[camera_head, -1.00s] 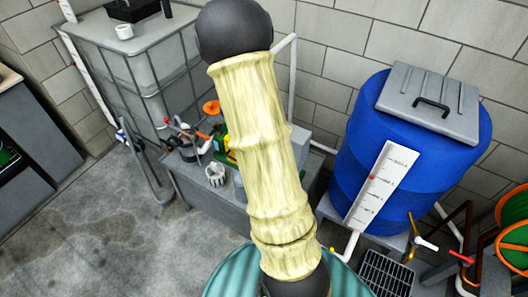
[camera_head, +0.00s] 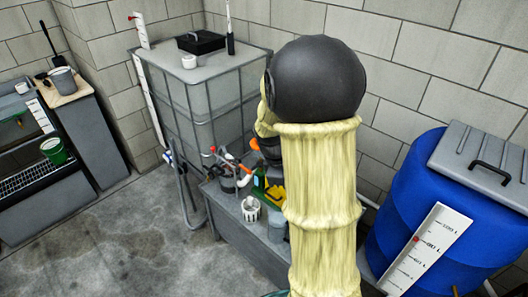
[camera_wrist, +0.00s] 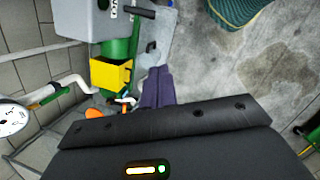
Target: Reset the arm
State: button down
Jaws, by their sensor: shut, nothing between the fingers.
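My arm, in a cream ribbed sleeve with a dark round joint at its top, rises through the middle of the head view. It hides part of the bench behind it. My gripper (camera_wrist: 158,88) shows in the wrist view as two dark purple fingers side by side, shut and empty, beyond the black wrist housing. In the head view I cannot make out the fingers.
A blue barrel (camera_head: 435,215) with a grey lid stands at the right. A caged grey tank (camera_head: 190,95) stands behind left of my arm. A low grey bench (camera_head: 235,235) holds a white cup (camera_head: 251,209) and fittings. The concrete floor (camera_head: 110,245) at left is clear.

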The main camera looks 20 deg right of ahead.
jog(key=s+a+m+t+y, duration=0.1)
jog(key=s+a+m, duration=0.3)
jog(key=a, duration=0.2)
jog(key=s+a+m+t+y, duration=0.2)
jog(key=s+a+m, duration=0.2)
jog(key=a, duration=0.3)
jog(key=shift+a+r+m, duration=0.2)
jog(key=shift+r+m, duration=0.25)
jog(key=shift+m, duration=0.35)
jog(key=shift+d, duration=0.1)
